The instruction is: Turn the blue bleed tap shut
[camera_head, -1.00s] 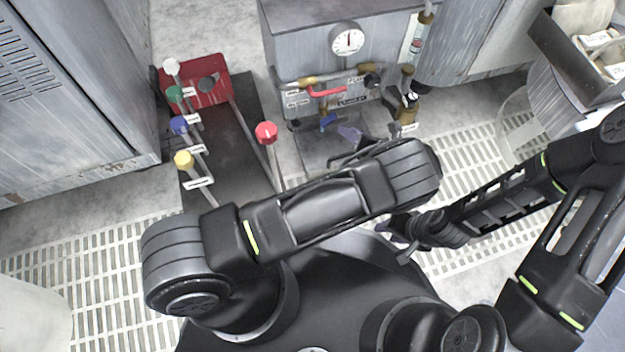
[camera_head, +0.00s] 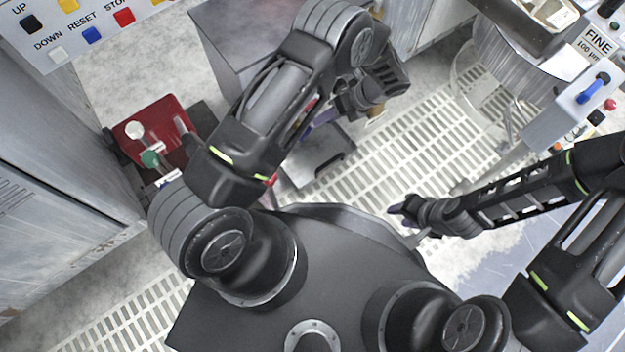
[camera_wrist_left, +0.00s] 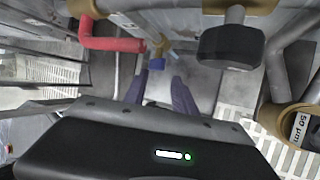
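In the left wrist view the blue bleed tap (camera_wrist_left: 156,64) sits below a brass fitting, just beyond my left fingertips. My left gripper (camera_wrist_left: 159,78) is open, with its two purple fingers apart and the tap ahead of the gap between them. I cannot tell whether the fingers touch it. In the head view my left gripper (camera_head: 323,120) is partly covered by my own arm, and the blue tap cannot be made out there. My right gripper (camera_head: 400,211) is over the grating, away from the tap; its finger gap is not clear.
A red lever handle (camera_wrist_left: 112,43) is left of the tap and a black knob (camera_wrist_left: 230,46) is to its right. A brass-collared part labelled 50 µm (camera_wrist_left: 300,125) stands further right. A red lever block (camera_head: 150,117) stands left of my arm. The grating (camera_head: 400,150) is open.

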